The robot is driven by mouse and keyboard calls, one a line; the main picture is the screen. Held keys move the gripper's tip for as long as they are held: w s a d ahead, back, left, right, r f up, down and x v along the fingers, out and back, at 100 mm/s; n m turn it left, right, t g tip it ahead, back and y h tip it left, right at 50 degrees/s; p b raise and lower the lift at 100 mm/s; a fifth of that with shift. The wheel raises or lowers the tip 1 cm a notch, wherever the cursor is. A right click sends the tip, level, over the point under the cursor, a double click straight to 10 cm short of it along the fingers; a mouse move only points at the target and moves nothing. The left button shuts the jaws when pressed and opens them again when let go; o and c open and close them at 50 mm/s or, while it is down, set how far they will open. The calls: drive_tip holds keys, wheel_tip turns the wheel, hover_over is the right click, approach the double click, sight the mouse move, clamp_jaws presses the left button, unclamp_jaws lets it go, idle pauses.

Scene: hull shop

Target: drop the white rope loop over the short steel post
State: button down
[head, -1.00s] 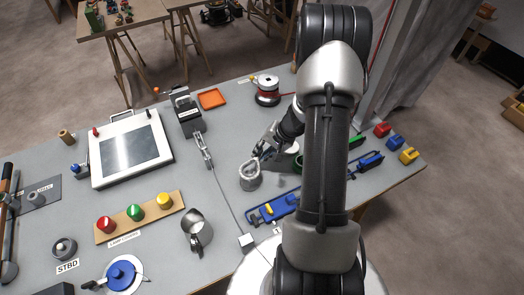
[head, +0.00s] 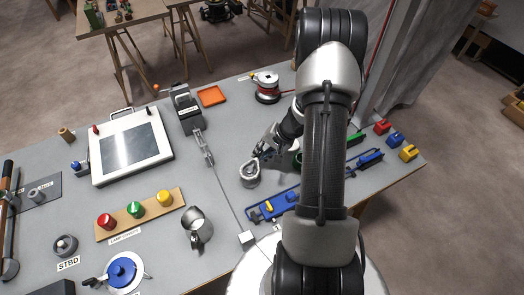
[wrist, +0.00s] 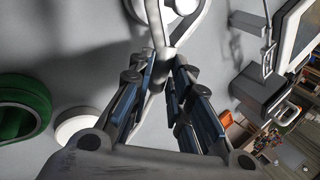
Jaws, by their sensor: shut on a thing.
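My gripper (wrist: 168,75) is shut on the white rope loop (wrist: 160,38), pinching its near end between the blue-padded fingers. In the head view my gripper (head: 262,152) is beside a short grey steel post (head: 250,181), at its upper right. The loop (head: 248,164) appears at the post's top there. In the wrist view the loop's two strands spread toward the top edge, with the post (wrist: 183,5) showing between them on a pale round base. The loop's far end is out of that frame. I cannot tell how low the loop sits on the post.
A green ring (wrist: 22,108) lies left of my gripper in the wrist view. A blue rail tool (head: 275,207) is in front of the post, and a steel jug (head: 197,229) is at front left. A chain and cable (head: 205,150) run left of the post.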

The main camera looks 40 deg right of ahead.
drive_tip(key=shift+f, duration=0.3)
idle(0.4)
drive_tip(key=shift+f, duration=0.35)
drive_tip(key=shift+f+p, duration=0.55)
drive_tip(key=shift+f, duration=0.05)
idle(0.4)
drive_tip(key=c, duration=1.4)
unclamp_jaws()
drive_tip(key=shift+o, duration=0.2)
drive_tip(key=o, duration=0.4)
drive_tip(key=shift+c, duration=0.2)
drive_tip(key=shift+r, duration=0.1)
